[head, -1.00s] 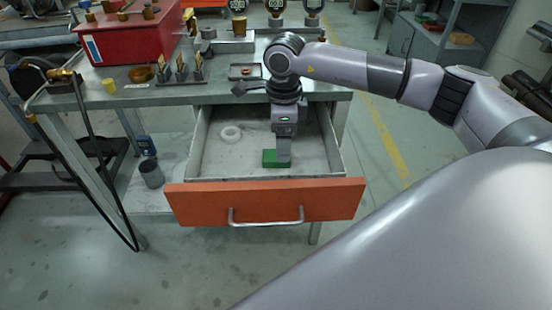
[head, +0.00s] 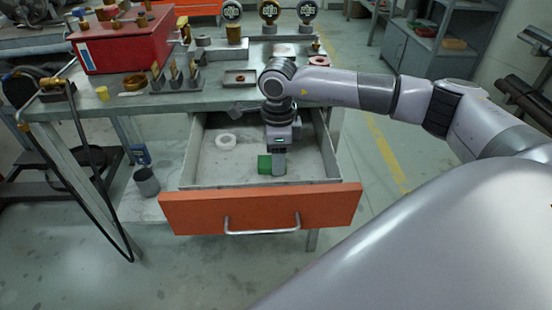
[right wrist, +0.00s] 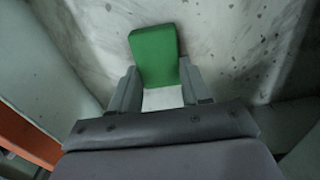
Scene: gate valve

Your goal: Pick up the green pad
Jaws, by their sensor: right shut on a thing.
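The green pad (head: 264,165) is in the open drawer, held at my right gripper (head: 279,168), which comes down from above. In the right wrist view, the pad (right wrist: 156,55) sticks out beyond the fingers, and a pale block-like part (right wrist: 162,98) of it or beneath it lies between them. My right gripper (right wrist: 162,95) is shut on the pad, with one finger on each side. In the head view the pad looks tilted up; I cannot tell whether it still touches the drawer floor. My left gripper is not in view.
The drawer (head: 210,175) with an orange front (head: 262,210) is pulled out below the workbench. A red box (head: 125,42), brass parts and gauges stand on the bench above.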

